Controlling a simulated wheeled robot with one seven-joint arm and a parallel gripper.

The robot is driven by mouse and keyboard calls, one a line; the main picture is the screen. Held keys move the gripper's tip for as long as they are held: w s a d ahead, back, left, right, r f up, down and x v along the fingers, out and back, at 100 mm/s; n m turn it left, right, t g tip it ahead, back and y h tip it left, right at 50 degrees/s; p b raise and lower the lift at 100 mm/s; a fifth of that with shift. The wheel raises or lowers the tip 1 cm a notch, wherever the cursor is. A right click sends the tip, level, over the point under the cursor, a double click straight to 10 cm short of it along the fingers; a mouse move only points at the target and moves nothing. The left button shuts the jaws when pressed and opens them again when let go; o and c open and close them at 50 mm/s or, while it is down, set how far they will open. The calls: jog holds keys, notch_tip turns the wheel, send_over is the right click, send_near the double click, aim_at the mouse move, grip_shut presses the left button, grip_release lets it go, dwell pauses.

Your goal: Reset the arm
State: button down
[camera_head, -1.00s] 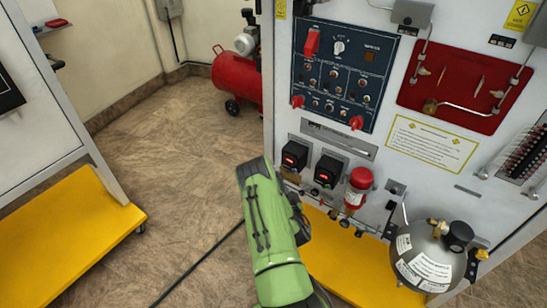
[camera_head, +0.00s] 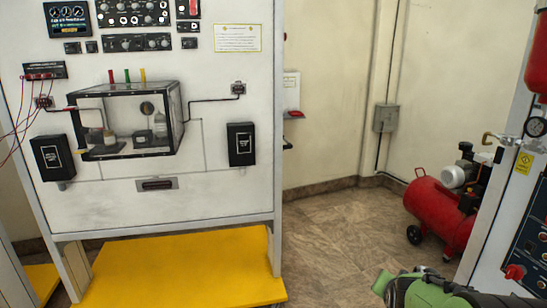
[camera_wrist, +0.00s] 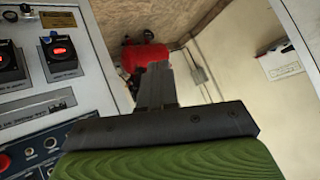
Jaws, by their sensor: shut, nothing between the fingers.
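My gripper (camera_wrist: 157,72) is shut and empty in the wrist view, its dark fingers together and pointing up the picture. It touches nothing that I can see. In the head view only part of my green arm shows, low at the right edge, and the fingers cannot be made out there. The trainer panel (camera_wrist: 25,105) is on the left of the wrist view, with two black modules (camera_wrist: 62,55) showing red displays. The same panel's edge shows at the right of the head view (camera_head: 488,215).
A white panel stand (camera_head: 110,205) with a clear box (camera_head: 125,120) and a yellow base (camera_head: 180,265) stands on the left. A red compressor (camera_head: 440,208) is by the back wall. Bare floor (camera_head: 340,235) lies between the stand and my arm.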

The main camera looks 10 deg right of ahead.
jog(key=s+a+r+n+g+y, duration=0.1)
jog(key=s+a+r+n+y, duration=0.15)
jog(key=s+a, duration=0.45)
jog(key=s+a+r+n+g+y, duration=0.1)
jog(key=s+a+n, duration=0.35)
jog(key=s, duration=0.45)
jog(key=s+a+r+n+g+y, duration=0.1)
jog(key=s+a+r+n, duration=0.15)
jog(key=s+a, duration=0.5)
notch_tip(320, 180, up, 12)
jog(key=d+p, duration=0.1)
jog(key=p, duration=1.1)
jog(key=shift+w, duration=0.35)
jog(key=shift+d+n, duration=0.1)
jog(key=shift+n, duration=0.15)
